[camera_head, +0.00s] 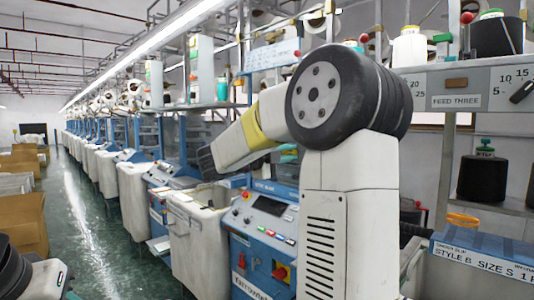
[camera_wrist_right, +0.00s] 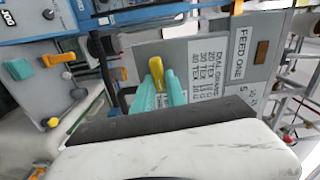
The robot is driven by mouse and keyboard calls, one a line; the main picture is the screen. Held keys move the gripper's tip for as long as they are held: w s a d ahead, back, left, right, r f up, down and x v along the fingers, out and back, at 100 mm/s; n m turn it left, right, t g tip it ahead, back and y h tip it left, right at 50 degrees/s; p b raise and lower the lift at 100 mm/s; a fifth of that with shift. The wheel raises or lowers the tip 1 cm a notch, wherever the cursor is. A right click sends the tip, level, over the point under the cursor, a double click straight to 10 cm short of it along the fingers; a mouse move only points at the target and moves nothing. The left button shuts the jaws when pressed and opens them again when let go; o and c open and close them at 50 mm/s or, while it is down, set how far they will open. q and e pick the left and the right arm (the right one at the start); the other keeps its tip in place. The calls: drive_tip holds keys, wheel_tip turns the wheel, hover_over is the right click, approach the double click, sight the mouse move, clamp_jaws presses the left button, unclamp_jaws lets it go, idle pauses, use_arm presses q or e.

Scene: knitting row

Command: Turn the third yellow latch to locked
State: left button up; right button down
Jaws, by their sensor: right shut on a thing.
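In the right wrist view, my right gripper (camera_wrist_right: 159,80) has teal fingers, shut on a yellow latch (camera_wrist_right: 156,68) whose top shows between the fingertips. The latch's base and lock marks are hidden by my gripper. In the head view my right arm reaches left toward the machine row, its dark end (camera_head: 206,158) near a machine; the latch does not show there. Part of my left arm (camera_head: 45,279) is at the lower left; its fingers are not clear.
The grey plate (camera_wrist_right: 243,50) reads FEED ONE, beside a dial chart (camera_wrist_right: 203,75). In the head view, machines (camera_head: 262,225) line the aisle, cartons (camera_head: 28,218) stand left, and the green floor (camera_head: 100,235) is clear.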

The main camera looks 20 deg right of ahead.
drive_tip(key=shift+f+m, duration=0.1)
drive_tip(key=shift+m, duration=0.4)
drive_tip(key=c, duration=1.4)
unclamp_jaws()
drive_tip(key=shift+o, duration=0.2)
drive_tip(key=v, duration=0.8)
drive_tip(key=shift+d, duration=0.1)
